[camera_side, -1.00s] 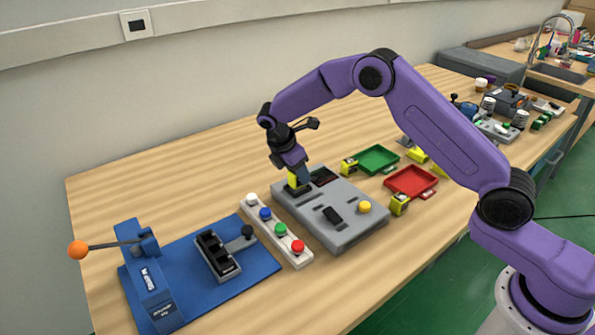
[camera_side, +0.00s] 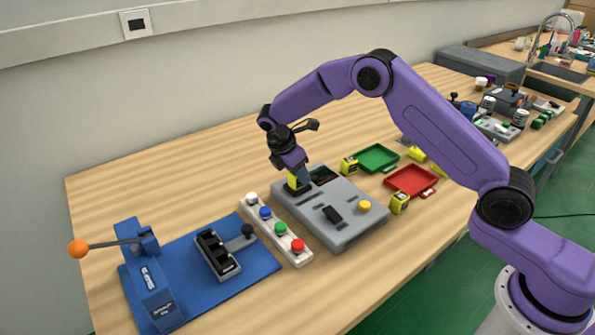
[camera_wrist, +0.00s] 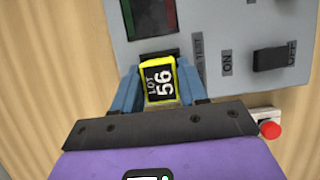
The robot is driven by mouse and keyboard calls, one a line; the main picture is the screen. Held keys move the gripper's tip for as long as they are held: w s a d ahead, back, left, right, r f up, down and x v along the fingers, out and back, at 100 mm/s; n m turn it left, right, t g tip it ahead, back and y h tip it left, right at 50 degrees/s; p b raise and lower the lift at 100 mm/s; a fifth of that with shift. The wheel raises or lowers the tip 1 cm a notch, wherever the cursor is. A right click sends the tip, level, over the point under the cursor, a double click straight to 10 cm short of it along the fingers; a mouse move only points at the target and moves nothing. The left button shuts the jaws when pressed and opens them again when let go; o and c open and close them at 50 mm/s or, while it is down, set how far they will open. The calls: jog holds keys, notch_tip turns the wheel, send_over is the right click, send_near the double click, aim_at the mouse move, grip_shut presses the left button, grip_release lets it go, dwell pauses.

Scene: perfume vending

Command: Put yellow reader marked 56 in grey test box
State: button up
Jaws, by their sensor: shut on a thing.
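The yellow reader marked 56 (camera_wrist: 161,82) is between the fingers of my gripper (camera_wrist: 160,92), which is shut on it. Its black face reads "LOT 56" in the wrist view. In the side view the yellow reader (camera_side: 293,183) is partly hidden by my gripper (camera_side: 297,178) and sits at a dark slot on the left end of the grey test box (camera_side: 345,230). The grey test box in the wrist view (camera_wrist: 215,25) has a dark slot just beyond the reader. I cannot tell how deep the reader sits.
A button strip (camera_side: 271,231) stands left of the box. A blue press (camera_side: 150,275) on a blue mat is at the far left. A green tray (camera_side: 376,158) and a red tray (camera_side: 411,181) lie right of the box, with other yellow readers (camera_side: 399,203) near them.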

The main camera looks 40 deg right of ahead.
jog(key=shift+f, duration=0.5)
dwell(0.4)
jog(key=o, duration=1.7)
jog(key=shift+r, duration=0.1)
jog(key=shift+r, duration=3.35)
